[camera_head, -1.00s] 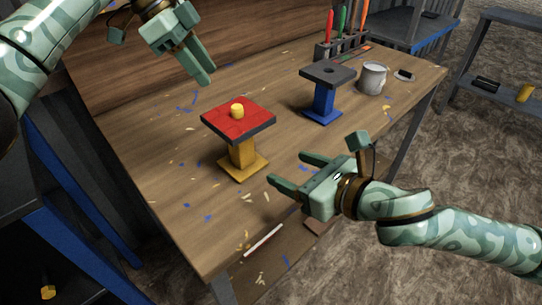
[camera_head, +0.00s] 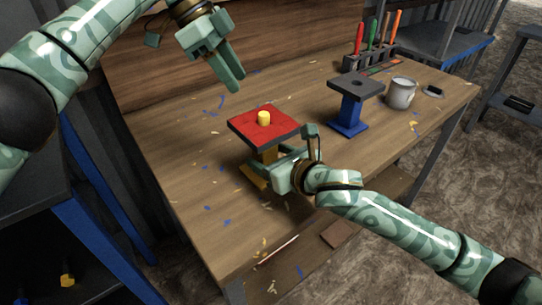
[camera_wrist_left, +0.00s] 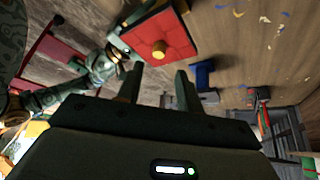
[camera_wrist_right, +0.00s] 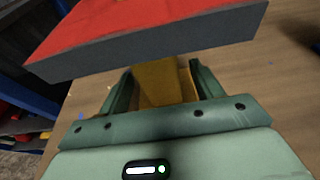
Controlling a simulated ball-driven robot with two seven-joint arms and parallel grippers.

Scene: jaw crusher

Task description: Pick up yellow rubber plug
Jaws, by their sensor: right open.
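The yellow rubber plug (camera_head: 263,117) stands upright in the middle of a red-topped square plate (camera_head: 243,123). It also shows in the left wrist view (camera_wrist_left: 158,49). The plate sits on a yellow post and foot (camera_head: 252,177) on the workbench. My left gripper (camera_head: 238,82) is open and empty, above and left of the plug, apart from it. My right gripper (camera_head: 284,160) is open below the plate. In the right wrist view its fingers lie on either side of the yellow post (camera_wrist_right: 158,85); contact is unclear. The plug is hidden there.
A blue stand with a dark holed top (camera_head: 356,84) is on the workbench (camera_head: 190,160) to the right. Beyond it are a grey mug (camera_head: 400,93) and a rack of screwdrivers (camera_head: 368,50). Blue and yellow scraps litter the bench. Its front left is mostly clear.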

